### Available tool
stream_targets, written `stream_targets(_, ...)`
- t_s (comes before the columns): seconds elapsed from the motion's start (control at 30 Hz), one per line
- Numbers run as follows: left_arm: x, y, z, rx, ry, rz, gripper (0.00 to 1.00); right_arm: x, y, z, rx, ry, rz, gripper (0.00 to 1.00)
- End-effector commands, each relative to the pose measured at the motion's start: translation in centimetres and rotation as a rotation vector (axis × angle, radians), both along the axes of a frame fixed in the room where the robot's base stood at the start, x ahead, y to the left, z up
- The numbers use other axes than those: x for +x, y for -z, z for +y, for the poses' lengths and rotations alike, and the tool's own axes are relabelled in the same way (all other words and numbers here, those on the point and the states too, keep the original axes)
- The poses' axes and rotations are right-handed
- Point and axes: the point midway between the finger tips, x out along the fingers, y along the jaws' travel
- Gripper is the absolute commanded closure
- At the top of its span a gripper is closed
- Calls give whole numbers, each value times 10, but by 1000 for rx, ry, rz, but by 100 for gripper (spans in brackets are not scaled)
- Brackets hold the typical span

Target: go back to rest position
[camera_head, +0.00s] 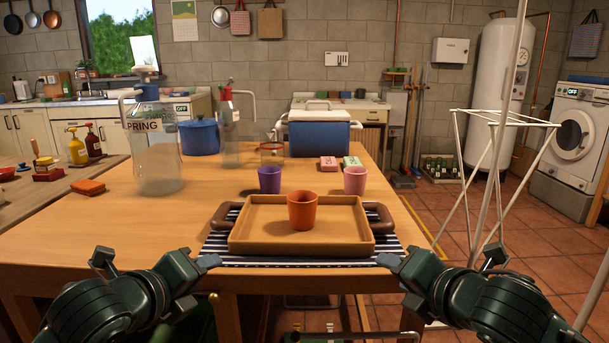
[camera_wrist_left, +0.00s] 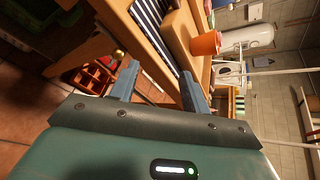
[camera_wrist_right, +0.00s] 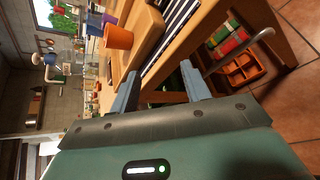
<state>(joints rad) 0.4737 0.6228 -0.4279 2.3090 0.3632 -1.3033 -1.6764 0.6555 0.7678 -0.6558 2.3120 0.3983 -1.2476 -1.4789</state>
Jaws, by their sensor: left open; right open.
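My left gripper (camera_head: 208,262) is at the table's front edge, left of the wooden tray (camera_head: 240,246). In the left wrist view its two fingers (camera_wrist_left: 160,88) are apart with nothing between them. My right gripper (camera_head: 390,262) is at the front edge, right of the tray. In the right wrist view its fingers (camera_wrist_right: 158,92) are apart and empty. Neither gripper touches the tray as far as I can see. An orange cup (camera_head: 302,211) stands upright in the tray, which lies on a striped mat (camera_head: 215,246).
A purple cup (camera_head: 269,180) and a pink cup (camera_head: 355,180) stand behind the tray. A glass dispenser (camera_head: 156,160), a blue pot (camera_head: 199,137) and a blue cooler (camera_head: 318,139) stand farther back on the table. A white drying rack (camera_head: 502,121) stands on the floor at right.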

Motion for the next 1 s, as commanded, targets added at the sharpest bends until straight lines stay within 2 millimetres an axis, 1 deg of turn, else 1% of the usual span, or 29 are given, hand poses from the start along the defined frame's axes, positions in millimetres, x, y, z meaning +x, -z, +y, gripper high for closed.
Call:
stream_targets(0.03,-2,-6,-5,-109,-30,49,53,-2,-7,9,112,18,53,53)
stream_targets(0.07,-3,-4,-8,-179,-52,74,53,-3,-6,13,183,35,80,53)
stream_targets(0.17,-10,5,-17,-434,-147,170,53,-10,-1,26,446,110,187,53)
stream_targets(0.2,-14,9,-20,-538,-192,209,53,-14,2,30,553,149,231,53)
stream_targets(0.27,-23,16,-23,-691,-264,269,53,-21,8,35,711,217,301,53)
stream_targets(0.3,-30,21,-25,-791,-315,310,53,-27,11,36,814,266,346,53)
stream_targets(0.37,-42,28,-27,-939,-397,366,53,-38,18,37,963,348,410,53)
stream_targets(0.47,-69,39,-29,-1174,-547,455,53,-62,29,36,1203,504,509,53)
stream_targets(0.5,-81,43,-29,-1266,-611,489,53,-74,34,34,1293,574,545,53)
stream_targets(0.57,-101,48,-29,-1396,-706,532,53,-93,41,30,1423,680,592,53)
stream_targets(0.6,-115,51,-29,-1474,-770,557,53,-107,46,27,1500,749,615,53)
stream_targets(0.67,-135,55,-29,-1583,-857,587,53,-127,52,22,1603,848,642,53)
stream_targets(0.7,-148,57,-28,-1644,-909,601,53,-140,56,19,1662,908,655,53)
stream_targets(0.8,-173,62,-27,-1766,-1011,625,53,-167,64,13,1775,1028,673,53)
stream_targets(0.9,-189,65,-26,-1836,-1074,637,53,-185,70,9,1838,1099,678,53)
stream_targets(1.0,-194,68,-26,-1863,-1094,639,53,-190,73,7,1861,1121,678,53)
